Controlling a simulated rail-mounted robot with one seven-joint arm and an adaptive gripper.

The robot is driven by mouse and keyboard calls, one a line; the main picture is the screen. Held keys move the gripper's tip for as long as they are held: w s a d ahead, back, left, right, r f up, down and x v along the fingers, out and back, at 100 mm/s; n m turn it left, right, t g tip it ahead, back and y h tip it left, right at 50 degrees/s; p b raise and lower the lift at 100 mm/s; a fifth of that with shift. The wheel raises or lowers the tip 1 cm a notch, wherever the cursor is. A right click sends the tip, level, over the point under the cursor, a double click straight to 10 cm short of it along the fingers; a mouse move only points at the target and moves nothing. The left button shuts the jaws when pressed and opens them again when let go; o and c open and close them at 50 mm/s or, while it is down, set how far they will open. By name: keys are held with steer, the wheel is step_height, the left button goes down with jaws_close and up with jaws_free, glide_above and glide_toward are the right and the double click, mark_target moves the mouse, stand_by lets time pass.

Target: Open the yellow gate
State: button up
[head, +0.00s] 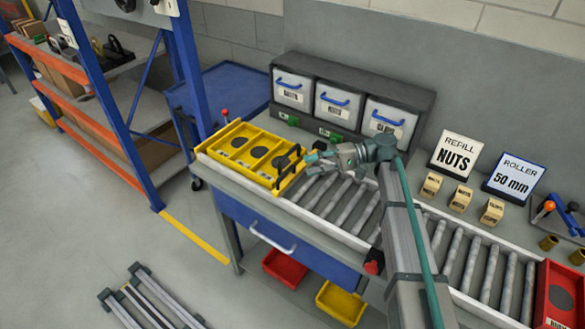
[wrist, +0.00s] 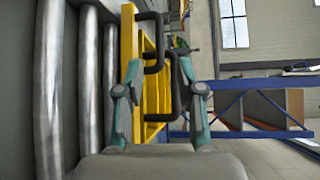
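A yellow gate panel (head: 291,178) with black handles (head: 290,158) stands at the right end of the yellow carrier (head: 222,174) on the roller conveyor. In the wrist view the yellow panel (wrist: 127,45) stands upright, and a black bar handle (wrist: 174,90) shows between my fingers. My gripper (head: 312,160) is just right of the gate, above the rollers. In the wrist view my gripper (wrist: 160,92) has its fingers spread on both sides of the handle. I see no finger closed on it. Whether a fingertip touches the panel is unclear.
Bare rollers (head: 345,202) run to the right, up to a red bin (head: 562,295). Grey drawers with blue handles (head: 335,103) stand behind. Small wooden blocks (head: 460,198) and signs (head: 458,152) stand behind the conveyor. A blue and orange rack (head: 95,110) is at the left.

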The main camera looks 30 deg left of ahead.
mark_target(292, 178)
steer(key=p+x, duration=0.1)
steer(key=x, duration=0.5)
steer(key=shift+s+a, duration=0.15)
steer(key=shift+a, duration=0.05)
jaws_close()
